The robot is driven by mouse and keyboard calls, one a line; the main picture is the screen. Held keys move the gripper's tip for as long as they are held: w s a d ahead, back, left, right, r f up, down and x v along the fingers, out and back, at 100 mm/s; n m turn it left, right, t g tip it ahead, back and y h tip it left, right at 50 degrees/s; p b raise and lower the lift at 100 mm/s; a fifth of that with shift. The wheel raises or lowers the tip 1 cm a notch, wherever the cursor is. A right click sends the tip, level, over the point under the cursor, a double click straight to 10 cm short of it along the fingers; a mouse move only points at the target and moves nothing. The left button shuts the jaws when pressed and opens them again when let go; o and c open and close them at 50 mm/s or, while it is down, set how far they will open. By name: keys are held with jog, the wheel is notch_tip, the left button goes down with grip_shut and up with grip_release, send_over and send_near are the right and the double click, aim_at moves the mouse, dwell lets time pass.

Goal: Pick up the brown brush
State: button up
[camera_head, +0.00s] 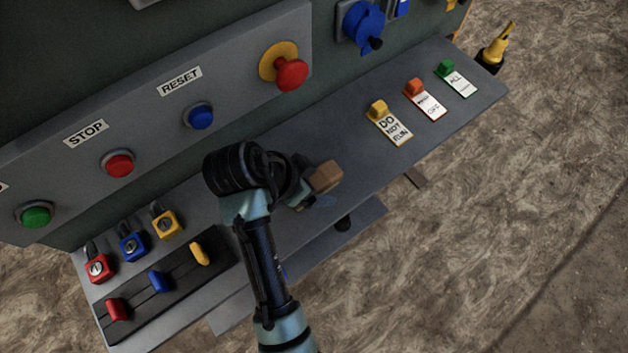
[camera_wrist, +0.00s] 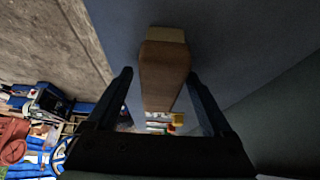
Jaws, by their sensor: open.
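The brown brush (camera_head: 325,177) is a small brown block on the grey shelf of the machine, right of the middle. In the wrist view the brush (camera_wrist: 164,75) shows a brown body with a pale beige end at the top. My gripper (camera_head: 308,192) is right beside it, partly hidden by my own wrist in the head view. In the wrist view my gripper (camera_wrist: 160,76) is open, with one dark finger on each side of the brush. Gaps show between the fingers and the brush. I cannot tell whether the brush touches the gripper's palm.
The panel with a red emergency button (camera_head: 291,73) rises behind. The shelf's front edge is close to my gripper.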

aim_at(314, 181)
jog(key=shift+f, duration=0.1)
jog(key=shift+c, duration=0.2)
grip_shut()
dwell(0.4)
jog(key=shift+r, duration=0.25)
notch_tip(314, 181, up, 10)
jog(key=shift+r+p, duration=0.1)
jog(key=shift+p, duration=1.15)
